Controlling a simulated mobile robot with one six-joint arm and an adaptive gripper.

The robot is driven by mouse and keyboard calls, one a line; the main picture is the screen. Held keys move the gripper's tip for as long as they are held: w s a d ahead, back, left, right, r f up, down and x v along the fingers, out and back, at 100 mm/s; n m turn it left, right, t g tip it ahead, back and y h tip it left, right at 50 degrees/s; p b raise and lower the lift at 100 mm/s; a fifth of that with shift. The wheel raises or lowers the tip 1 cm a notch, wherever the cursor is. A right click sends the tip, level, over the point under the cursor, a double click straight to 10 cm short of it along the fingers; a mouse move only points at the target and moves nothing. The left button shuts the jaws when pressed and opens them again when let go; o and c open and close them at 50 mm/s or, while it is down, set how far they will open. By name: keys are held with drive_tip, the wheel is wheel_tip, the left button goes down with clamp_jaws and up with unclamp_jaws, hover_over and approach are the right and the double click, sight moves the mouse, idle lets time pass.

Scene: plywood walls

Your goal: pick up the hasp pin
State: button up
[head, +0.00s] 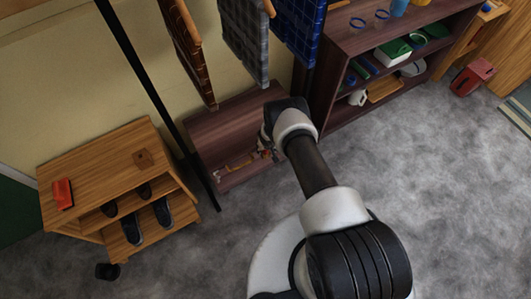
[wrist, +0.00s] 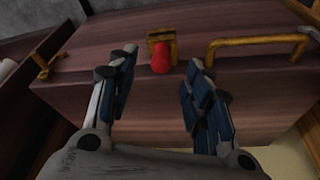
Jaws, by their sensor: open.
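The hasp pin (wrist: 161,60) is red and sits at the brass hasp (wrist: 162,36) on the front of a dark wooden chest (wrist: 85,75). My gripper (wrist: 159,62) is open, with one blue-padded finger on each side of the pin in the wrist view. Gaps show between the pin and both fingers, and I cannot tell how deep the pin lies between them. In the head view my gripper (head: 266,150) is at the front of the chest (head: 225,125), and the arm partly hides that spot. I cannot make out the pin clearly there.
A brass handle (wrist: 258,43) is on the chest, right of the hasp. In the head view, cloths (head: 243,40) hang above the chest. A shelf (head: 340,60) stands to its right, and a wooden bench with shoes (head: 105,165) to its left. Grey floor (head: 440,180) is open at right.

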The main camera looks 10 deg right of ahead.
sight(266, 152)
drive_tip(key=shift+w+b+x, duration=0.15)
drive_tip(key=shift+b+x, duration=1.15)
drive_tip(key=shift+b, duration=0.25)
drive_tip(key=shift+w+b+x, duration=0.2)
drive_tip(key=shift+b+x, duration=1.1)
drive_tip(key=shift+b, duration=0.2)
drive_tip(key=shift+a+r, duration=0.1)
drive_tip(key=shift+r, duration=0.05)
drive_tip(key=shift+c, duration=0.3)
clamp_jaws()
